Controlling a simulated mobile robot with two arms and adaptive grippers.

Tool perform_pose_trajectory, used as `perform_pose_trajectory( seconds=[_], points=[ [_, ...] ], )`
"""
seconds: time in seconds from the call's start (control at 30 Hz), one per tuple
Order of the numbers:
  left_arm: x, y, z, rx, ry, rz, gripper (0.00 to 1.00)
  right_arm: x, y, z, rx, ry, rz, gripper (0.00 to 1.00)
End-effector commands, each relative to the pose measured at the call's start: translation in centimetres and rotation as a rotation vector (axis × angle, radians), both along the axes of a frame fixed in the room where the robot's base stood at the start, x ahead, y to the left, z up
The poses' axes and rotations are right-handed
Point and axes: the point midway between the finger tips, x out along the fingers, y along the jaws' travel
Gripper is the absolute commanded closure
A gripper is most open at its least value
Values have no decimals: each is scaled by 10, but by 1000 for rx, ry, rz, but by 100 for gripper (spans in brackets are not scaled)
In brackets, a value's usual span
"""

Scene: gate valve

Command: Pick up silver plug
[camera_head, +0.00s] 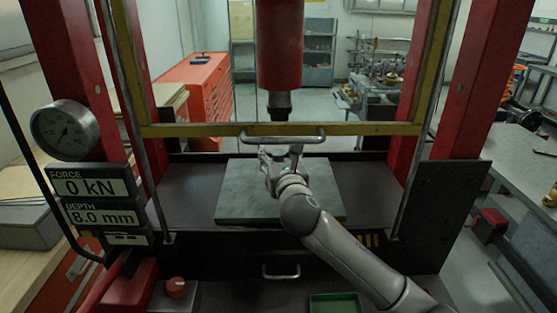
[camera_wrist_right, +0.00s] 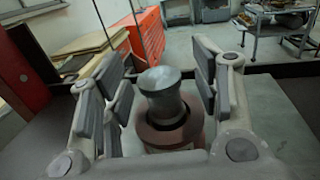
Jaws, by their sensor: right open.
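The silver plug (camera_wrist_right: 162,82) shows in the right wrist view as a short grey cylinder with a wider top. It stands upright in a dark reddish-brown ring-shaped part (camera_wrist_right: 152,137). My right gripper (camera_wrist_right: 161,95) is open, with one set of finger pads on each side of the plug. Gaps show between the pads and the plug. In the head view my right gripper (camera_head: 272,165) is over the grey press plate (camera_head: 240,205), and I cannot make out the plug there. My left gripper is not in view.
A red press ram (camera_head: 280,45) hangs above the plate. A yellow guard bar (camera_head: 200,130) with a handle crosses in front of it, and red posts (camera_head: 462,90) flank the press. Gauge (camera_head: 65,130) and displays stand at left. A green tray (camera_head: 335,304) lies low in front.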

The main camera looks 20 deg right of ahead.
Motion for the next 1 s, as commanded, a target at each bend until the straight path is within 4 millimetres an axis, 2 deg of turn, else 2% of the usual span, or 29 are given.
perform_pose_trajectory(
  seconds=[0.07,0.5,0.83,1.0],
  points=[
    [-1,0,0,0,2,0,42,0,0,0,0,0,0,43],
    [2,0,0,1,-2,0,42,0,0,0,0,0,0,100],
    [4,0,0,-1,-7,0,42,0,0,2,0,-3,0,100],
    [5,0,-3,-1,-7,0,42,0,0,11,-2,-7,-1,100]
  ],
)
